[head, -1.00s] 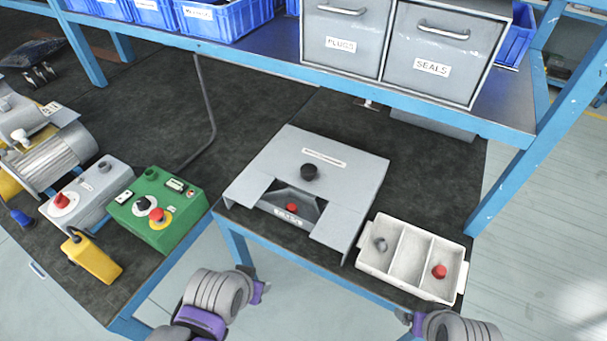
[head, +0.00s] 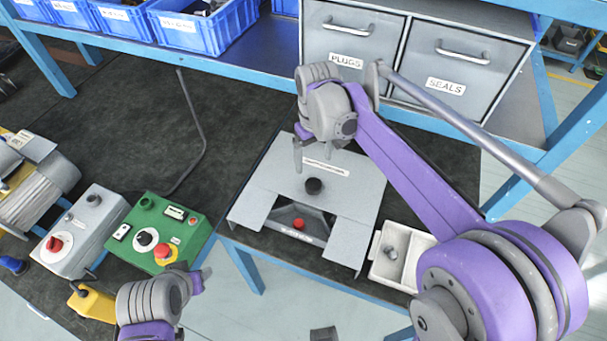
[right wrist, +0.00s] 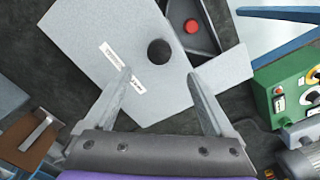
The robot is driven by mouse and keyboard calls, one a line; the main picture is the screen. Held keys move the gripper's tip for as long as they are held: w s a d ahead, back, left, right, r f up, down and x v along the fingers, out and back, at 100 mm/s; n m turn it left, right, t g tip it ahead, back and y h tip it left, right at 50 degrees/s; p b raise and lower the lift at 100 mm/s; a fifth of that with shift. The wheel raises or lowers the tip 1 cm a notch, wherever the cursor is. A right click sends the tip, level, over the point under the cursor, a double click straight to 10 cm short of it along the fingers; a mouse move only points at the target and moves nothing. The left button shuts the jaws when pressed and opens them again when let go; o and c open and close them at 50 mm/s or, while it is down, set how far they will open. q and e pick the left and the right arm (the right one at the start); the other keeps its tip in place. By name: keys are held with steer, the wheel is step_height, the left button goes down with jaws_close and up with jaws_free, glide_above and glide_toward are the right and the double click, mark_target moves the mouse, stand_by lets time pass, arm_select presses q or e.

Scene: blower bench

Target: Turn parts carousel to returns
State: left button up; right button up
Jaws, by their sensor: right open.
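The parts carousel is under a grey cover (head: 350,200) on the bench, with a black knob (head: 314,186) on top. Its front cut-out shows one compartment with a red part (head: 299,223) and a label too small to read. My right gripper (head: 319,158) is above the back of the cover, fingers pointing down, open and empty. In the right wrist view the black knob (right wrist: 160,52) lies just beyond and between the open fingertips (right wrist: 155,78), apparently not touched. My left gripper (head: 200,279) is low in front of the bench; its jaws are unclear.
A divided white tray (head: 393,262) sits right of the carousel, partly behind my right arm. A green control box (head: 160,228) and a grey box (head: 80,232) stand left. A shelf with PLUGS and SEALS drawers (head: 445,86) overhangs the back.

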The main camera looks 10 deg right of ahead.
mark_target(314, 184)
step_height(314, 184, down, 10)
steer(key=shift+s+d+r, duration=0.1)
steer(key=shift+r, duration=0.15)
jaws_close()
stand_by(0.5)
